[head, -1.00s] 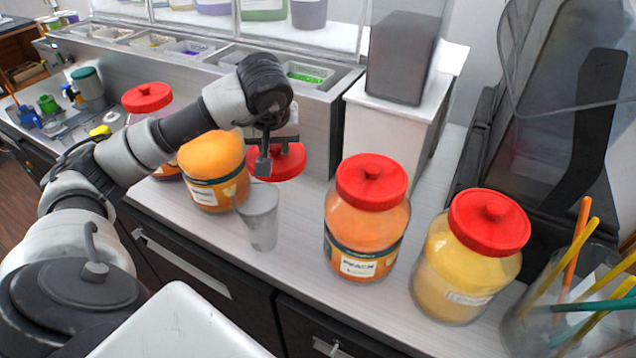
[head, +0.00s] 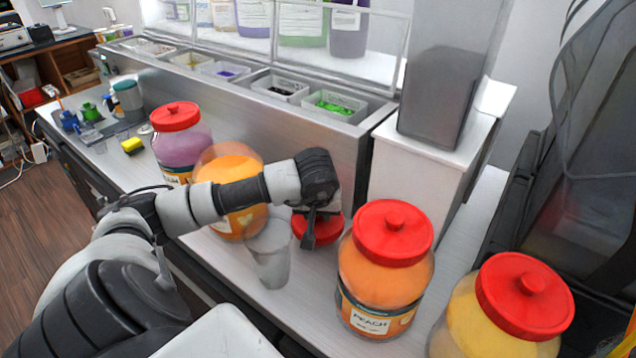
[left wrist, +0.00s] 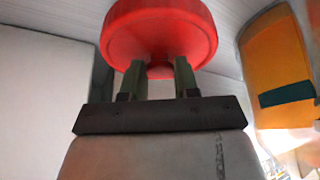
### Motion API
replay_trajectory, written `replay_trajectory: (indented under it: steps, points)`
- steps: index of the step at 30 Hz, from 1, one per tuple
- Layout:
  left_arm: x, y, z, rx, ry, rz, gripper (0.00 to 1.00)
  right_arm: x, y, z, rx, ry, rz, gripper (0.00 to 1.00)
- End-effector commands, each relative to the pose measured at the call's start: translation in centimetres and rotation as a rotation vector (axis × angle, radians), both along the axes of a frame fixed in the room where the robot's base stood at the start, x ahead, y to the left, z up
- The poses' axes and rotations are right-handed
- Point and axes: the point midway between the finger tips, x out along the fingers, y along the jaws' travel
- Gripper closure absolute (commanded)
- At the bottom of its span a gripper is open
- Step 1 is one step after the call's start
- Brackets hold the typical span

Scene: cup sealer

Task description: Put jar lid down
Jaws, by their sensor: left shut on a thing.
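A red jar lid (head: 318,229) is low over the counter, between the open orange jar and the peach jar. My left gripper (head: 311,236) is shut on it. In the left wrist view the lid (left wrist: 160,30) sits at the fingertips, with its knob between the two fingers (left wrist: 159,78). I cannot tell whether the lid touches the counter. The orange jar (head: 228,165) has no lid and stands left of the gripper, partly behind my left arm. My right gripper is not in view.
A clear cup (head: 270,255) stands in front of the lid. The peach jar (head: 385,270) with its red lid is close on the right, and a yellow jar (head: 500,320) is beyond it. A purple jar (head: 180,145) is at the left. The white machine base (head: 425,180) stands behind.

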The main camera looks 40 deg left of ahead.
Motion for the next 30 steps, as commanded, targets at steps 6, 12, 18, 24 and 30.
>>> replay_trajectory:
  steps: [6, 12, 18, 24, 30]
  points:
    - [-0.1, -0.1, -2.9, -0.003, 0.004, 0.0, 0.93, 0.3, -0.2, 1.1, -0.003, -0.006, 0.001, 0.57]
    - [0.0, 0.0, -3.8, -0.001, -0.001, 0.0, 0.93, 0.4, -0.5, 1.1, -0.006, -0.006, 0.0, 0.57]
    - [0.0, 0.0, -4.0, 0.001, -0.001, -0.001, 0.93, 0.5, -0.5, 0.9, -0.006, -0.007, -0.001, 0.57]
    - [0.0, 0.0, -4.0, 0.0, 0.0, -0.001, 0.5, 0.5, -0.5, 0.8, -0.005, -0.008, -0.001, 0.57]
    - [0.0, 0.0, -4.0, 0.0, 0.0, -0.001, 0.44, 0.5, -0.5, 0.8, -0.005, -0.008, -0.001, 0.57]
